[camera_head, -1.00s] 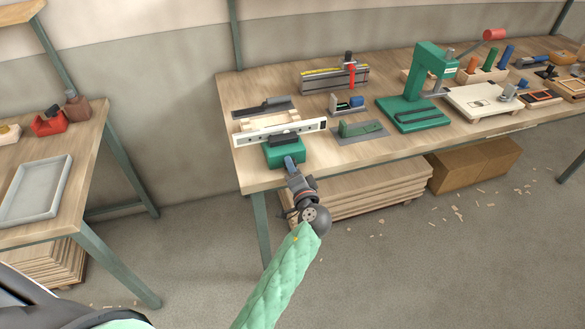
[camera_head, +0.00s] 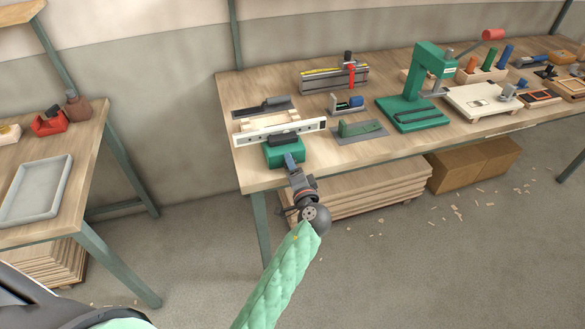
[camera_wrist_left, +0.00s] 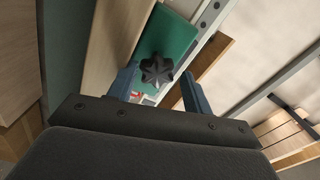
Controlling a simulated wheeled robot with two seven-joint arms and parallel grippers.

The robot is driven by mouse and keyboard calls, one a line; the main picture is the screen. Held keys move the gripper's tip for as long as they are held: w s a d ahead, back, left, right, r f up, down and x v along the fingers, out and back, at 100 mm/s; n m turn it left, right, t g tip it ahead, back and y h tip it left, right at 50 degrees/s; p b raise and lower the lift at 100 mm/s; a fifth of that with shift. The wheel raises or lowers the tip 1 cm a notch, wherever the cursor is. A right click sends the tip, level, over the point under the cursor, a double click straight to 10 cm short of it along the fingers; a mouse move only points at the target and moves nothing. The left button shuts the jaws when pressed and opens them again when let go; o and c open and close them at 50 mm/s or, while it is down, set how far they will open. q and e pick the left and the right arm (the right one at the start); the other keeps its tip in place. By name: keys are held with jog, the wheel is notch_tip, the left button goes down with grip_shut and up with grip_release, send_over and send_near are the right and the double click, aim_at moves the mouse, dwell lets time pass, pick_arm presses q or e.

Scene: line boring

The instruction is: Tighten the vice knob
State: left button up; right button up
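The green vice (camera_head: 283,156) stands at the front left of the main workbench, with a dark jaw piece (camera_head: 284,140) on top. Its black star-shaped knob (camera_wrist_left: 157,70) shows in the left wrist view against the green body (camera_wrist_left: 172,40); my gripper hides it in the head view. My left gripper (camera_head: 290,160) reaches the vice's front from below. My right gripper is out of view.
A pale bar with holes (camera_head: 255,135) lies across behind the vice. A trowel-like tool (camera_head: 265,106) lies behind it. A green plane (camera_head: 358,129) and a green press (camera_head: 412,112) stand to the right. Boards (camera_head: 375,187) are stacked under the bench.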

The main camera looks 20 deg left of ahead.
pick_arm(q)
jog(key=shift+f, duration=0.3)
jog(key=shift+f, duration=0.1)
